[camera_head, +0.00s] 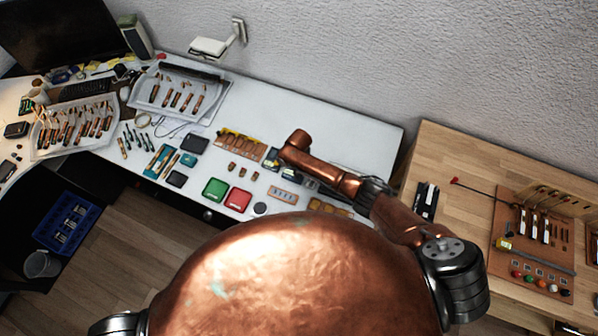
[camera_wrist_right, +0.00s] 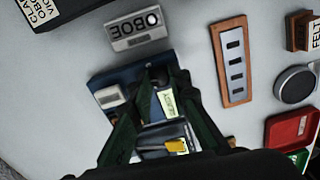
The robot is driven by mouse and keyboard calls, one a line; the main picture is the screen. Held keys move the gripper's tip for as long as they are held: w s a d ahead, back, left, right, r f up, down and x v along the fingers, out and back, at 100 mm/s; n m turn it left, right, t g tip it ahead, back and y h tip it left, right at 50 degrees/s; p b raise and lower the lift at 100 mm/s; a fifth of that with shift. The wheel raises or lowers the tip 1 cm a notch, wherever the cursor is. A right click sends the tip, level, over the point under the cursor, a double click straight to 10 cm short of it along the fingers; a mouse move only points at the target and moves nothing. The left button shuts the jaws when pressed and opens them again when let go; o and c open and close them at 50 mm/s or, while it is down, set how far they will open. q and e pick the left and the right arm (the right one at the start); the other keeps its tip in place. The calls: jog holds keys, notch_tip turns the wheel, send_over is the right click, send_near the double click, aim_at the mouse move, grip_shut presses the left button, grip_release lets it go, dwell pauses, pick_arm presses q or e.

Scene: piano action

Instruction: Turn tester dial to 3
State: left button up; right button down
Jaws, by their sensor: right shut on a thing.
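The tester appears to be the dark blue box (camera_wrist_right: 128,72) in the right wrist view, with a small grey-white part on its left and a pale labelled panel. My right gripper (camera_wrist_right: 150,82) is over it, its dark green fingers closed in around a small dark part that seems to be the dial. The fingers hide most of the dial, so its pointer and numbers cannot be read. In the head view my right arm reaches over the white bench, and its gripper is mostly hidden under the copper wrist. My left gripper is out of view.
A grey OBOE-labelled block (camera_wrist_right: 138,32) lies just beyond the tester. A wooden slotted strip (camera_wrist_right: 232,60), a round dark-rimmed disc (camera_wrist_right: 295,84) and a red tray (camera_wrist_right: 290,130) lie to the right. Green (camera_head: 215,188) and red pads sit on the crowded white bench (camera_head: 330,125).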

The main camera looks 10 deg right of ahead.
jog(key=m+p, duration=0.2)
jog(key=m, duration=0.3)
jog(key=shift+s+a+m, duration=0.1)
jog(key=shift+m, duration=0.2)
jog(key=shift+m+p, duration=0.5)
jog(key=shift+m, duration=1.5)
jog(key=c, duration=1.8)
grip_release()
notch_tip(320, 180, up, 12)
